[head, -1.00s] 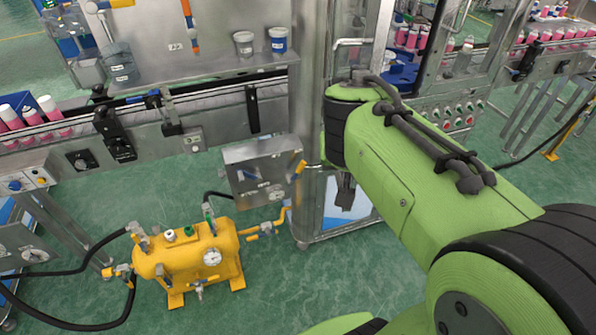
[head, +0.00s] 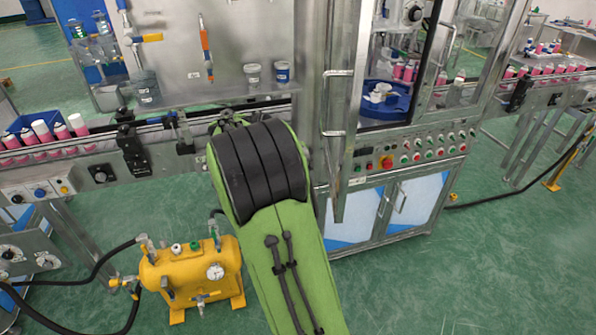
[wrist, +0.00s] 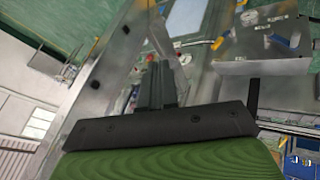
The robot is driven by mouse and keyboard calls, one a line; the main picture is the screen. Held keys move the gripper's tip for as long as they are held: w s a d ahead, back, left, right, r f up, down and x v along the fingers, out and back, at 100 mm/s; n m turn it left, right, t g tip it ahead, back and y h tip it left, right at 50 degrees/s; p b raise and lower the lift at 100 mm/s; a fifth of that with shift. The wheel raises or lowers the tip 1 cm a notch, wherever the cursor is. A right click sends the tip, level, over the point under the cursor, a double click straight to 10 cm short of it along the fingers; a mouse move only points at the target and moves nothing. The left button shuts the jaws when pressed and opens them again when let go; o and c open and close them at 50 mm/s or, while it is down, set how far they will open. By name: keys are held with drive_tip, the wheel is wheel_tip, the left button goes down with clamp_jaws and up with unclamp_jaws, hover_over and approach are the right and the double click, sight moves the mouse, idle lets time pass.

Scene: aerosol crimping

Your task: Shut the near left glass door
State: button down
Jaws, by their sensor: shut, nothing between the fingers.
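The near left glass door (head: 345,110) stands open in the head view, swung out toward me and seen nearly edge-on, so little of its glass shows. In the head view my gripper is hidden behind my green arm, left of the door. I cannot tell whether it touches the door.
A yellow tank (head: 195,275) with hoses stands on the floor at left. A conveyor (head: 60,160) with pink cans runs left of the machine. A button panel (head: 430,148) sits above the lower cabinet (head: 400,205). Floor is free at front right.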

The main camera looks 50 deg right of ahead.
drive_tip(key=shift+s+d+f, duration=0.5)
drive_tip(key=shift+d, duration=0.3)
drive_tip(key=shift+s+d+f, duration=0.45)
drive_tip(key=shift+s+d, duration=0.1)
drive_tip(key=shift+d, duration=0.3)
drive_tip(key=shift+s+d+f, duration=0.5)
drive_tip(key=shift+d, duration=0.3)
drive_tip(key=shift+s, duration=0.1)
